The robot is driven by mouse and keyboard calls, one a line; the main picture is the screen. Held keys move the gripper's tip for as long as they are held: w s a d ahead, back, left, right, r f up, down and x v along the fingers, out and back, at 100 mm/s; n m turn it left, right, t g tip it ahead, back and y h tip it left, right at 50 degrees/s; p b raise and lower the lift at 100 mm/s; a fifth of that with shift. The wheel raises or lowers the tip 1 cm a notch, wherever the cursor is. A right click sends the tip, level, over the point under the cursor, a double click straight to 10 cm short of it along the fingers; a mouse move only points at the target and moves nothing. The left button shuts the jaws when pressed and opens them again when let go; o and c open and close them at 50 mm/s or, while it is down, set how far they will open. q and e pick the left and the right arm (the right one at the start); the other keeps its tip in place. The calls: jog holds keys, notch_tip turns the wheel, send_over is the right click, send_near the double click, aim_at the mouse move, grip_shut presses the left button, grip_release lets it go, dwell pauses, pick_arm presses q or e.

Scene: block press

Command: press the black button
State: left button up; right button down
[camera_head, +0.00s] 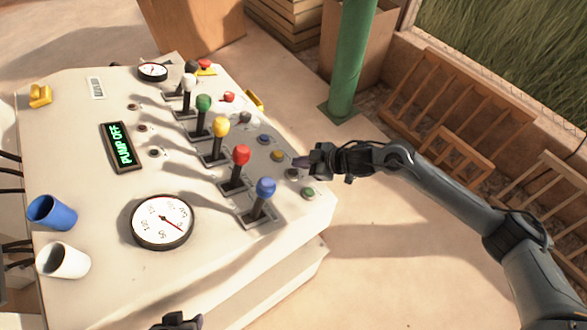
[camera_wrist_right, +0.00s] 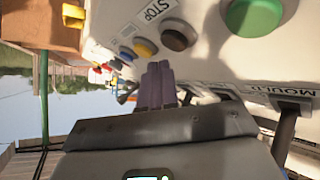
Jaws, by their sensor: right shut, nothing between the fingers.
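A dark, blackish-brown round button (camera_head: 292,174) sits on the right edge of the control panel (camera_head: 90,200), between a yellow and a green button. It shows large in the right wrist view (camera_wrist_right: 178,34), near a STOP label. A second dark button (camera_head: 245,117) sits farther back in the row. My right gripper (camera_head: 301,162) is shut and empty, its tips near the yellow button and the nearer dark one; I cannot see contact. Its purple fingers (camera_wrist_right: 158,78) are together. My left gripper (camera_head: 178,322) is partly cut off at the bottom edge, its jaws unclear.
The row also has green (camera_head: 308,193), yellow (camera_head: 278,155), blue (camera_head: 264,139) and red (camera_head: 229,97) buttons. Several coloured-knob levers, such as the blue lever (camera_head: 265,188), stand left of it. A green post (camera_head: 350,60) rises behind. The floor right of the panel is mostly clear.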

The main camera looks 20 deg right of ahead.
jog(key=shift+r, duration=0.15)
jog(key=shift+w+d+r+p, duration=0.1)
jog(key=shift+d+r+p, duration=0.15)
jog(key=shift+r+p, duration=0.4)
jog(key=r+p, duration=0.1)
jog(key=d+r+p, duration=0.2)
jog(key=r, duration=0.1)
jog(key=shift+w, duration=0.25)
jog(key=shift+a+f, duration=0.1)
